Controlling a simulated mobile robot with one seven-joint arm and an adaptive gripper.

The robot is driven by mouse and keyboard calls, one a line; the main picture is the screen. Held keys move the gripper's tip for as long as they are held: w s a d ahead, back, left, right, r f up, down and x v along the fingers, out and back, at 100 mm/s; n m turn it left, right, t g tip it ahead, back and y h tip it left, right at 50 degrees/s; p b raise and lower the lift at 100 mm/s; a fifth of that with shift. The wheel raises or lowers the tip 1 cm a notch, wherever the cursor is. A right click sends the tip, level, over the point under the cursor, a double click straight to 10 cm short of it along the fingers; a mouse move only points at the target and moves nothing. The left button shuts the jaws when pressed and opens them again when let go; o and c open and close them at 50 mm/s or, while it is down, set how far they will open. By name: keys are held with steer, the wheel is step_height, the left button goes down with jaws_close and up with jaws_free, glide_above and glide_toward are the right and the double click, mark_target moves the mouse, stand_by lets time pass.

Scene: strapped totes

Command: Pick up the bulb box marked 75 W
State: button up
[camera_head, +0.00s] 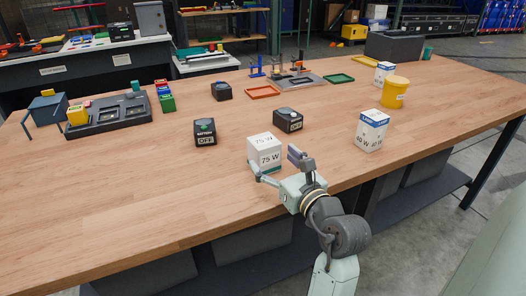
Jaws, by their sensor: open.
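The bulb box marked 75 W (263,147) is a white box with a green band low down, standing on the wooden table near its front edge. My gripper (273,163) is open, with one finger at the box's lower front and the other at its right side. Whether the fingers touch the box I cannot tell. A second bulb box, marked 40 W (369,136), is white with a blue top and stands to the right.
Several small black boxes stand nearby, one labelled OFF (205,132) and another behind the 75 W box (288,121). A yellow tub (394,92) stands at the back right. The left front of the table (130,190) is clear.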

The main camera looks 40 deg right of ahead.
mark_target(270, 156)
steer(key=w, duration=0.1)
steer(key=w+p, duration=0.1)
steer(key=w, duration=0.1)
steer(key=w+p, duration=0.1)
steer(key=shift+w+d+r, duration=0.15)
steer(key=shift+w+d, duration=0.25)
steer(key=shift+w, duration=0.2)
steer(key=shift+c, duration=0.2)
steer(key=c, duration=1.3)
